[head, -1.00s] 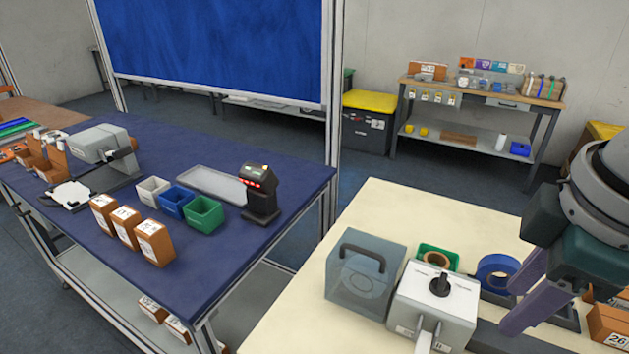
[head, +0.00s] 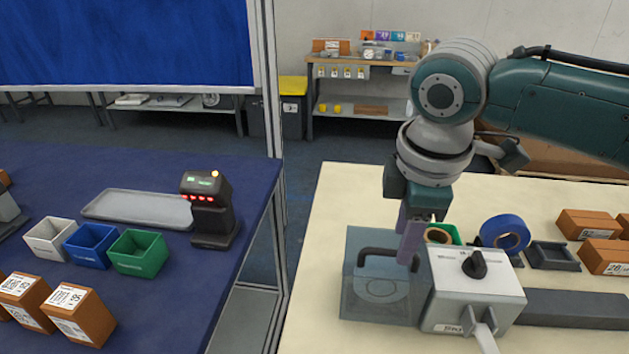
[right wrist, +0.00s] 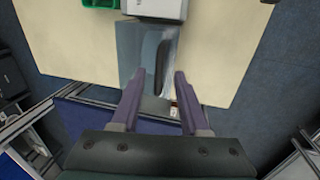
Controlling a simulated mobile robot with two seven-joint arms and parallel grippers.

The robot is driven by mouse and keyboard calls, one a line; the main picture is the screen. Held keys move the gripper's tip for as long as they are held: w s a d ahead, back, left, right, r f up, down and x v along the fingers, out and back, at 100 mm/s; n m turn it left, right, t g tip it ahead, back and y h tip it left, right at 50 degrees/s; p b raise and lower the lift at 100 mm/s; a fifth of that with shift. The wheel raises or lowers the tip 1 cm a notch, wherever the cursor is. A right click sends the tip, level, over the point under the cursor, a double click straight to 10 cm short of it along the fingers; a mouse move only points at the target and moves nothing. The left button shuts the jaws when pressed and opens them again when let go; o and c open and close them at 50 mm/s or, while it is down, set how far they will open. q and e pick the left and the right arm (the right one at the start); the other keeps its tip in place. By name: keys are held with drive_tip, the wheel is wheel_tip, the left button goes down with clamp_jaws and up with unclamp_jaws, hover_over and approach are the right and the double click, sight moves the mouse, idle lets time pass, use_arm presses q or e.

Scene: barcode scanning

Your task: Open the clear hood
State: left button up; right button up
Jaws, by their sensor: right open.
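The clear hood (head: 358,300) is a see-through grey box with a dark handle (head: 372,254), on the cream table left of a grey-white machine (head: 468,290) with a black knob. It looks closed over a round disc. My right gripper (head: 408,258) points down above the hood's right side, close to the handle. In the right wrist view, the hood (right wrist: 132,50) and its dark handle (right wrist: 162,65) lie beyond the open, empty fingers (right wrist: 155,85). My left gripper is out of view.
A blue tape roll (head: 505,233), a green bin (head: 446,234) and brown boxes (head: 588,224) stand behind and right of the machine. A blue table (head: 150,310) with small bins and a black scanner (head: 210,212) is at left, across a gap.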

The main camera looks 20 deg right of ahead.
sight(383, 268)
drive_tip(key=shift+w+d+f, duration=0.1)
drive_tip(key=shift+w+f, duration=0.05)
drive_tip(key=shift+f, duration=0.45)
drive_tip(key=shift+w+f, duration=0.1)
drive_tip(key=shift+f, duration=0.45)
drive_tip(key=shift+c, duration=0.2)
clamp_jaws()
idle(0.4)
